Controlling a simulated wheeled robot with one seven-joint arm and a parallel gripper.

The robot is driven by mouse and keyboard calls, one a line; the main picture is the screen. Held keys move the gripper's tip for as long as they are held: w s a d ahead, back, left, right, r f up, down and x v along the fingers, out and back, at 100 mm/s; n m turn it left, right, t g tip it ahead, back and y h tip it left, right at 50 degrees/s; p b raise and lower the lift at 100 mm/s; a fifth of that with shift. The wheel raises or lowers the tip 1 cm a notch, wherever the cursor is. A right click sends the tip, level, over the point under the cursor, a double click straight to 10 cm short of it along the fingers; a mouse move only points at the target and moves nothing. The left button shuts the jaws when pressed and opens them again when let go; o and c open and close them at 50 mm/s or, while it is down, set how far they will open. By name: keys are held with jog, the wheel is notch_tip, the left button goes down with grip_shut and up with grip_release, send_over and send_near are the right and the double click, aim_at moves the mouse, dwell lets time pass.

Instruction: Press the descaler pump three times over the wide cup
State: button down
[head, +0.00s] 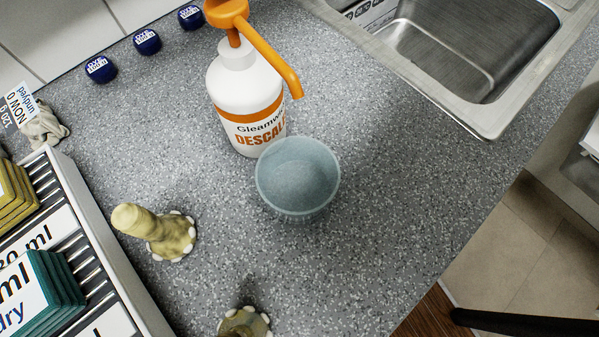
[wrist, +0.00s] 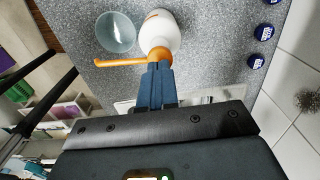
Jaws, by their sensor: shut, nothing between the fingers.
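The descaler bottle (head: 238,95) is white with an orange band and stands upright on the counter. Its orange pump head (head: 227,12) is cut by the top edge of the head view, and its long spout (head: 268,60) slants down to the right. The wide cup (head: 298,180) is pale blue, translucent and upright, in front of the bottle near the spout tip. In the wrist view, my gripper (wrist: 158,66) is shut with nothing between its fingers. Its fingertips overlap the pump head (wrist: 160,54); I cannot tell whether they touch. The cup (wrist: 116,32) shows beyond the spout.
Several blue dye pots (head: 147,42) stand along the tiled wall. A steel sink (head: 470,45) is at the upper right. A rack (head: 75,200) of labelled cards is at the left. Two lumpy yellowish objects (head: 160,232) stand in front. The counter right of the cup is clear.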

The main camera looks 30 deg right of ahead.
aim_at(225, 1)
jog(key=shift+f+b, duration=1.75)
jog(key=shift+b, duration=0.25)
jog(key=shift+r, duration=0.2)
jog(key=shift+r+p, duration=0.5)
jog(key=shift+r, duration=1.05)
jog(key=shift+f, duration=0.2)
